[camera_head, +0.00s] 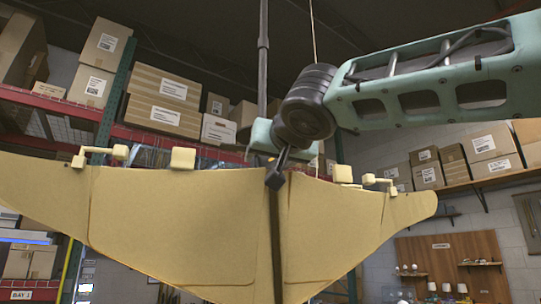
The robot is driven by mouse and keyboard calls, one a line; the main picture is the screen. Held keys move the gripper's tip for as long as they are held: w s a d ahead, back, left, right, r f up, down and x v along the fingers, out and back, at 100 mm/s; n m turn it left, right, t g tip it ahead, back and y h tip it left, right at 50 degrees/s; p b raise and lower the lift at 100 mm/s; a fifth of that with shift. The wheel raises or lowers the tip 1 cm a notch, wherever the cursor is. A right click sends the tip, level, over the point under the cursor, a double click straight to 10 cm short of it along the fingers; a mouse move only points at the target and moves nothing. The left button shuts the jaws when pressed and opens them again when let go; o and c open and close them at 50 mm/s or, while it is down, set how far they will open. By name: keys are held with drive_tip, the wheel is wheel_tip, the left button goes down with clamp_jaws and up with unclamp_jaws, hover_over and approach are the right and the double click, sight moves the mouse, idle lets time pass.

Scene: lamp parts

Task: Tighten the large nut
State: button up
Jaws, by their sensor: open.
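A large tan, wing-shaped panel (180,230) fills the lower middle of the head view, with a dark vertical rod (277,250) down its centre. A dark pole (263,60) rises above it. My gripper (277,172) is at the end of my teal arm, at the top centre of the panel, pointing down. Its dark fingers show small and partly edge-on; they are open, and nothing can be made out between them. I cannot tell whether they touch the rod or panel. I cannot pick out the large nut; the gripper or panel may hide it.
Small tan blocks (182,158) stand along the panel's upper edge on both sides of my gripper. A thin cord (313,35) hangs beside the pole. Behind are shelves with cardboard boxes (162,100) and a wooden board (455,262) with small lamp-like items.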

drive_tip(key=c, duration=1)
drive_tip(key=shift+f+n+b, duration=0.1)
drive_tip(key=shift+n+b, duration=0.35)
drive_tip(key=shift+n, duration=1.05)
drive_tip(key=o, duration=1)
drive_tip(key=shift+s, duration=0.1)
drive_tip(key=shift+s+d+b, duration=0.1)
drive_tip(key=shift+s+b, duration=0.4)
drive_tip(key=shift+b, duration=0.05)
drive_tip(key=b+v, duration=0.5)
drive_tip(key=v, duration=1.1)
drive_tip(key=shift+s+d, duration=0.1)
